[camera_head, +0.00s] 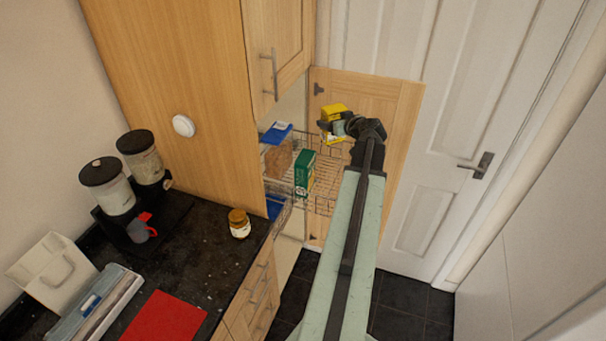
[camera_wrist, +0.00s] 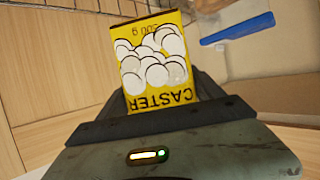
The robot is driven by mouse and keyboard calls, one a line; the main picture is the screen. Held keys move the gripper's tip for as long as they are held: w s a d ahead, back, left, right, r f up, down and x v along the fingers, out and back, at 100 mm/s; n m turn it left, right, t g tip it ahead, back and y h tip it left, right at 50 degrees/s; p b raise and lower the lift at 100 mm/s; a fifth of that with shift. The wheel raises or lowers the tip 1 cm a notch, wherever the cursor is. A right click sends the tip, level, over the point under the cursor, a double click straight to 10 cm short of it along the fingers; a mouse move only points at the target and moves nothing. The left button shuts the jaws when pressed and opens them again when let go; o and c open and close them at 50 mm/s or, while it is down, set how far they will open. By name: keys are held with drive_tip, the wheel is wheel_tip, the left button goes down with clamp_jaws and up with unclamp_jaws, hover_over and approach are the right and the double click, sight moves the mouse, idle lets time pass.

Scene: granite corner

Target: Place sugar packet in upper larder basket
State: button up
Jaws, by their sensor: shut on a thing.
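The sugar packet is a yellow packet marked "CASTER" (camera_wrist: 155,62), upside down in the wrist view. It also shows at the end of my arm in the head view (camera_head: 334,112). My gripper (camera_head: 336,127) is shut on it; in the wrist view the dark fingers (camera_wrist: 158,97) flank its lower part. The upper larder basket (camera_head: 323,175) is a wire pull-out basket holding a green box (camera_head: 304,173) and a clear blue-lidded container (camera_head: 277,150). In the head view the packet appears above and right of these, near the larder door (camera_head: 385,100). Its exact height over the basket I cannot tell.
A lower basket (camera_head: 279,212) with something blue shows below. The tall wooden cabinet (camera_head: 185,90) stands left of the larder. The dark worktop (camera_head: 205,250) holds a jar (camera_head: 239,223), dispensers (camera_head: 107,185) and a red mat (camera_head: 163,318). A white door (camera_head: 470,110) stands at right.

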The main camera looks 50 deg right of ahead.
drive_tip(key=shift+w+f, duration=0.1)
drive_tip(key=shift+w, duration=0.2)
drive_tip(key=b, duration=1.9)
hover_over(328, 175)
wheel_tip(328, 175, down, 18)
drive_tip(key=shift+f, duration=0.1)
drive_tip(key=shift+r+p, duration=0.25)
drive_tip(key=shift+p, duration=0.25)
drive_tip(key=shift+s+f, duration=0.1)
drive_tip(key=shift+f, duration=0.05)
drive_tip(key=o, duration=1.7)
drive_tip(key=shift+o, duration=0.2)
